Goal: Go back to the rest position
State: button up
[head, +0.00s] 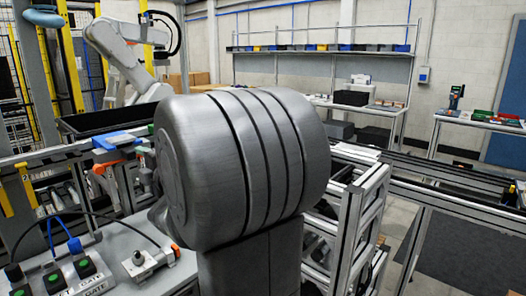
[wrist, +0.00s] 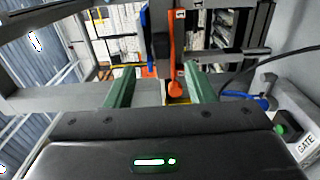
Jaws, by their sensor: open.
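My gripper (wrist: 158,70) shows in the wrist view with its two green fingers spread apart. Nothing is held between them. An orange-red handle-like part (wrist: 176,62) lies beyond the fingertips, nearer the right finger; I cannot tell whether it touches. A blue strip (wrist: 145,38) is just left of it. In the head view, my own large grey arm link fills the middle and my gripper is hidden. Blue and orange parts (head: 118,140) of a fixture show left of the link.
A control panel with green buttons (head: 84,268) and a GATE label is at the lower left; a GATE label (wrist: 306,143) also shows in the wrist view. An aluminium frame (head: 350,215) stands right of my arm. A white robot arm (head: 125,45) and workbenches (head: 355,105) are farther back.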

aim_at(131, 154)
jog(key=p+x, duration=0.1)
jog(key=x, duration=0.5)
jog(key=shift+w+a, duration=0.2)
jog(key=shift+a, duration=0.1)
jog(key=shift+s+d+f, duration=0.1)
jog(key=shift+d, duration=0.05)
jog(key=b+v, duration=0.2)
jog(key=v, duration=1.1)
jog(key=p+x, duration=0.2)
jog(key=x, duration=1.1)
jog(key=shift+a, duration=0.25)
jog(key=shift+w+r+p, duration=0.2)
jog(key=shift+r+p, duration=0.15)
jog(key=shift+p, duration=0.5)
jog(key=shift+p+v, duration=0.55)
jog(key=shift+v, duration=0.6)
jog(key=shift+s+d+f+p, duration=0.15)
jog(key=shift+s+d+p, duration=0.2)
jog(key=shift+s+d, duration=0.2)
